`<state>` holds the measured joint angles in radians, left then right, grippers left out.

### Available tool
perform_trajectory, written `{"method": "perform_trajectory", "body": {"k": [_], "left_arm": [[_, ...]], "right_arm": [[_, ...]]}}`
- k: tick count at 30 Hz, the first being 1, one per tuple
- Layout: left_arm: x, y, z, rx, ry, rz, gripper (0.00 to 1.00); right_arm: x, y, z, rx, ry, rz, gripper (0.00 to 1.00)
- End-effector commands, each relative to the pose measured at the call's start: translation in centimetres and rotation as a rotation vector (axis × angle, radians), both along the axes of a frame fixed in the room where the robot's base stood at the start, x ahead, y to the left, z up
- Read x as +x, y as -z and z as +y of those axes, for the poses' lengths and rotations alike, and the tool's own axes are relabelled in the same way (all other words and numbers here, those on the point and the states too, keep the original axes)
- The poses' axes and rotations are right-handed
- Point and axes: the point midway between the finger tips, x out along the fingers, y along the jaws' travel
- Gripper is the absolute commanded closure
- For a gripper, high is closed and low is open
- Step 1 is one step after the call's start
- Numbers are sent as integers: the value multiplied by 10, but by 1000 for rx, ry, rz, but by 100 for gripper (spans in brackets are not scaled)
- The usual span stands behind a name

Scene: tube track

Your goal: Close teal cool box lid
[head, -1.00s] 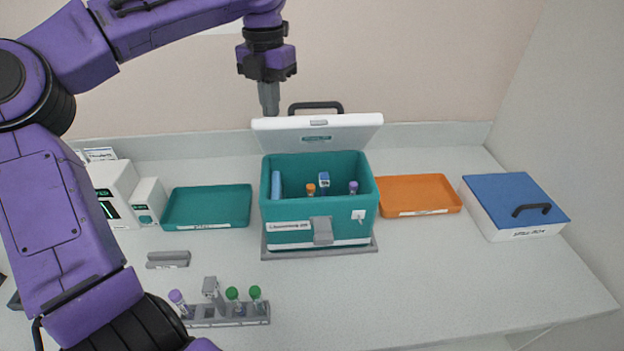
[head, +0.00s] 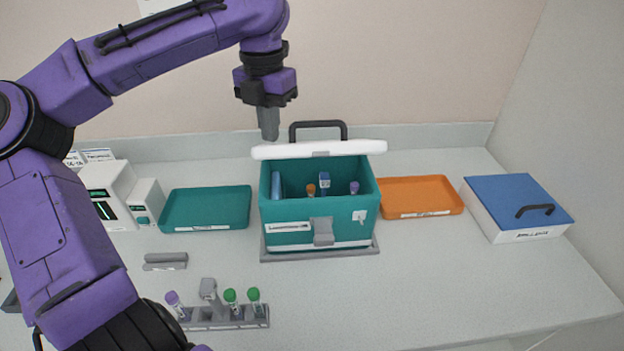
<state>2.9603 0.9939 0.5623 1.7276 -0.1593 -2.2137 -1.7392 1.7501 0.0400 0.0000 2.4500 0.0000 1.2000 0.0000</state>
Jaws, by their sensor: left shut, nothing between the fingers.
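The teal cool box (head: 290,238) stands on a grey base plate in the middle of the bench. Its white lid (head: 330,149) is open, hinged at the back and tipped partly forward over the box. A dark handle (head: 318,126) stands up behind the lid. Inside the box are a blue roll, an orange-capped tube, a small blue-and-white item and a purple-capped tube. My left gripper (head: 268,125) is shut and empty, pointing down at the lid's back left corner. I cannot tell whether it touches the lid. My right gripper is not in view.
A teal tray (head: 206,226) lies left of the box and an orange tray (head: 420,210) right of it. A blue-lidded white box (head: 515,205) is far right. A tube rack (head: 232,322) stands in front. The front right bench is clear.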

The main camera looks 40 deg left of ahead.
Motion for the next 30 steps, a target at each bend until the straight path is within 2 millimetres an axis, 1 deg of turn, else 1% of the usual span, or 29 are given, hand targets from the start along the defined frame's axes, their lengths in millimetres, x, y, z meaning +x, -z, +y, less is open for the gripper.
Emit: {"method": "perform_trajectory", "body": {"k": [3, 6, 17, 30], "left_arm": [[-6, 9, -5, -2, 3, 2, 100], [-10, 12, -8, -1, 2, 1, 100], [-11, 14, -10, 0, 0, 1, 100], [-26, 46, -22, -1, 1, 1, 100]], "right_arm": [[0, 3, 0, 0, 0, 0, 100], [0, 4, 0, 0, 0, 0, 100], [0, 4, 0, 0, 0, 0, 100], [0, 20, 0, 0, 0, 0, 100]]}}
